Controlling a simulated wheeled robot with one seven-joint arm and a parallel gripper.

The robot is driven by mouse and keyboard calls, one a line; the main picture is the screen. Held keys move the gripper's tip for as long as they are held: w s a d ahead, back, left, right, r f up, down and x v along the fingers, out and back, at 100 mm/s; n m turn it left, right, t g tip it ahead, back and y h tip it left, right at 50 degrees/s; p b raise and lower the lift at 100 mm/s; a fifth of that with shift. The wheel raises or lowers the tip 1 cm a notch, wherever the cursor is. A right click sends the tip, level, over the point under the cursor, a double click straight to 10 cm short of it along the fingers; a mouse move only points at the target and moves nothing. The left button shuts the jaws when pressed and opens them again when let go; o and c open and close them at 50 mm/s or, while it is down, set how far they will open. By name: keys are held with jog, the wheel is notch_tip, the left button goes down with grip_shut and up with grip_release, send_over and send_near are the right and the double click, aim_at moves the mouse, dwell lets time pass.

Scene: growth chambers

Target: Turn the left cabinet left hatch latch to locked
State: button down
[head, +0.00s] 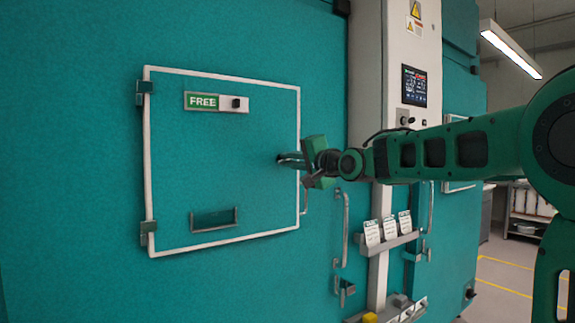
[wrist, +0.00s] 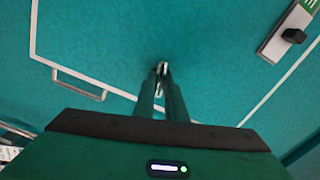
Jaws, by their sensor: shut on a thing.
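The left hatch (head: 215,160) is a teal panel in a white border on the left cabinet, and it looks shut. Its latch is a small metal piece near the hatch's right edge; it shows in the wrist view (wrist: 162,67) between my fingertips. My gripper (head: 290,160) is shut on the latch, reaching in from the right; it also shows in the wrist view (wrist: 161,85). The fingers hide most of the latch, so its exact angle is hard to tell. A plate above reads FREE in green (head: 203,101) and has a black knob (head: 236,103).
A metal pull handle (head: 304,196) is just below my gripper at the hatch's right edge. A lower bracket (head: 214,218) sits on the hatch. To the right are a column with a touch screen (head: 414,86), a card rack (head: 388,243) and a tall door handle (head: 345,228).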

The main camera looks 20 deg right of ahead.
jog(key=shift+d+f+m, duration=0.1)
jog(key=shift+m, duration=0.75)
jog(key=shift+d+f+m, duration=0.1)
jog(key=shift+m, duration=0.75)
jog(key=shift+w, duration=0.1)
jog(key=shift+f, duration=0.1)
jog(key=c, duration=1.8)
grip_release()
jog(key=v, duration=1)
jog(key=shift+s, duration=0.35)
